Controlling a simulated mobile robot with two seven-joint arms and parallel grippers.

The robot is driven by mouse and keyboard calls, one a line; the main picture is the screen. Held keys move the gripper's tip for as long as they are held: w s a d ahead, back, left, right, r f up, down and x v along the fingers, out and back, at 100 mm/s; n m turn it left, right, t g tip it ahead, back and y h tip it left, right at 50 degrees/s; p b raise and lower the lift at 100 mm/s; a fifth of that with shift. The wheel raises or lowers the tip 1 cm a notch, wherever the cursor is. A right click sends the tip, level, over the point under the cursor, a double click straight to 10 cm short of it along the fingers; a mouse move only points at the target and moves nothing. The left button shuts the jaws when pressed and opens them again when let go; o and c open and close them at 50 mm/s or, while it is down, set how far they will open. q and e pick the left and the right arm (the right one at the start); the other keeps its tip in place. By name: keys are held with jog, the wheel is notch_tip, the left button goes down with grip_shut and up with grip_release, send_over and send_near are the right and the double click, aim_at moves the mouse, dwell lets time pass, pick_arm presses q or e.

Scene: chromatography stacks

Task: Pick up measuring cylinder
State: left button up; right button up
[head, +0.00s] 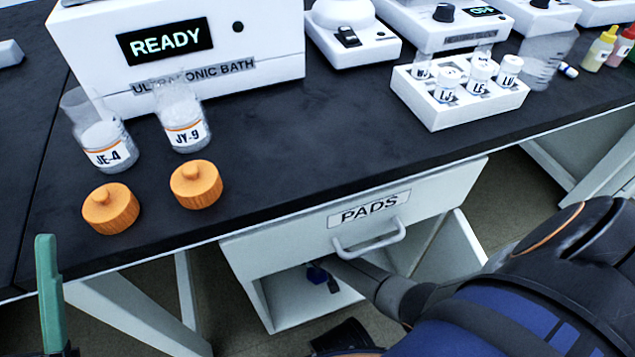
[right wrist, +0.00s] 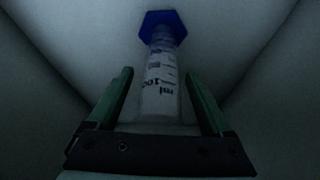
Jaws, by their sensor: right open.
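The measuring cylinder (right wrist: 160,85) shows in the right wrist view as a clear tube with dark markings and a blue hexagonal base (right wrist: 163,20) at its far end, pointing away from my gripper. My right gripper (right wrist: 160,73) is open, with one green finger on each side of the tube and visible gaps to both.
Pale compartment walls close in around my right gripper. The PADS drawer (head: 345,225) with its handle (head: 370,243) is above my right arm. On the black bench (head: 290,150) are two labelled flasks (head: 108,147), two orange caps (head: 196,184), a white vial rack (head: 470,112) and an ultrasonic bath (head: 270,55).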

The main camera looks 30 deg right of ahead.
jog(key=shift+f, duration=0.1)
grip_shut()
dwell(0.7)
